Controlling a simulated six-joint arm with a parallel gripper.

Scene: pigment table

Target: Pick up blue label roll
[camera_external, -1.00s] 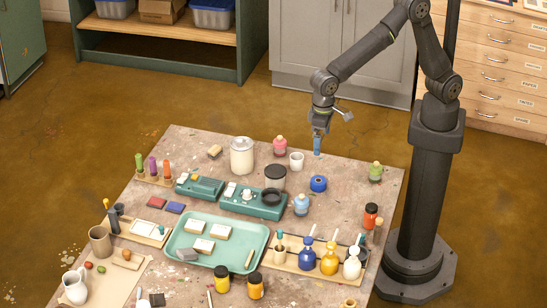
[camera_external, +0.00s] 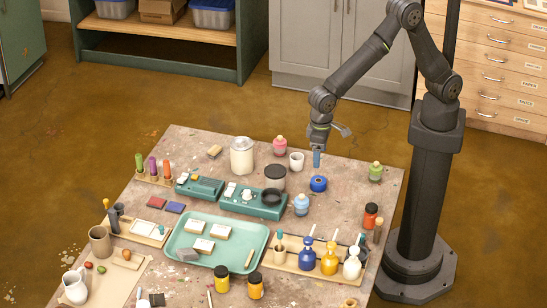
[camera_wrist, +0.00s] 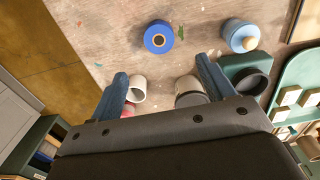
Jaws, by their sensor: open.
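The blue label roll (camera_external: 318,184) lies flat on the table near its far right part. The roll is fully visible in both views.
A white cup (camera_external: 296,162), a black-lidded jar (camera_external: 275,179) and a pink bottle (camera_external: 280,146) stand near my gripper. A light blue bottle (camera_external: 301,205) stands just in front of the roll. A green bottle (camera_external: 375,172) is to the right, with bare table between.

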